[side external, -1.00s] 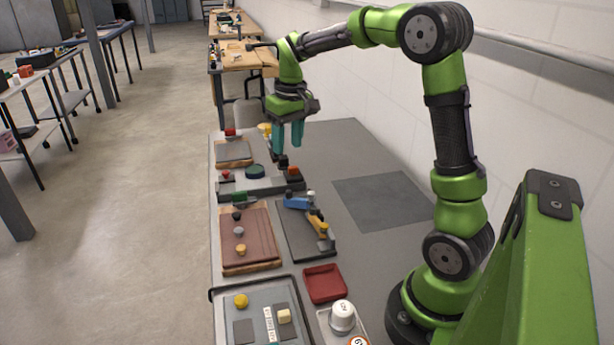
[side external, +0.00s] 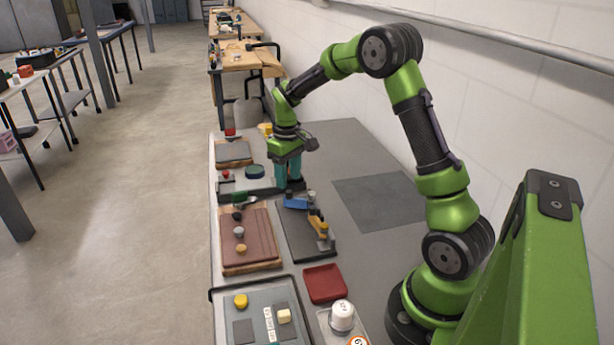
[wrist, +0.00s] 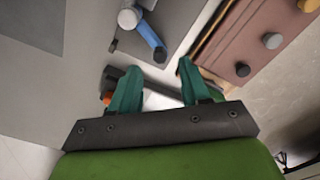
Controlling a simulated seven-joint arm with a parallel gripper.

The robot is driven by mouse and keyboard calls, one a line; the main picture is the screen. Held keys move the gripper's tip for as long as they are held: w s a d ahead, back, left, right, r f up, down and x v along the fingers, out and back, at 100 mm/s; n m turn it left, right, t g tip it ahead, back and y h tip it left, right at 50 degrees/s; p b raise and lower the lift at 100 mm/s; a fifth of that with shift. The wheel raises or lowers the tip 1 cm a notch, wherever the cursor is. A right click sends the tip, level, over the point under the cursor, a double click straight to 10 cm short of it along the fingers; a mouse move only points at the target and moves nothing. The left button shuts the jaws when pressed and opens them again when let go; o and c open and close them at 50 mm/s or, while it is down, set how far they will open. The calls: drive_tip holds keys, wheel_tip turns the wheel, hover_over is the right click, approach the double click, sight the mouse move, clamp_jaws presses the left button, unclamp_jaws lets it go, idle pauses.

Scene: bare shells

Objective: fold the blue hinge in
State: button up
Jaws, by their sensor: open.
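The blue hinge (side external: 296,202) lies at the far end of a dark grey plate (side external: 300,240). It also shows in the wrist view as a slim blue bar (wrist: 151,38) running out from a grey round knob (wrist: 130,17). A yellow hinged piece (side external: 319,226) sits nearer on the same plate. My gripper (side external: 288,182) points down just beyond the blue hinge, low over the table. Its teal fingers (wrist: 157,78) are apart in the wrist view, with the hinge ahead of them, not between them. Contact cannot be told.
A brown board with several knobs (side external: 262,235) stands left of the plate. A dark bar (side external: 245,195) lies beside my fingers. A red tray (side external: 324,284) and a grey tray (side external: 250,325) are nearer. A dark mat (side external: 383,200) on the right is bare.

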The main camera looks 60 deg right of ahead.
sight(289, 191)
drive_tip(key=shift+f, duration=2.15)
drive_tip(key=shift+c, duration=0.3)
clamp_jaws()
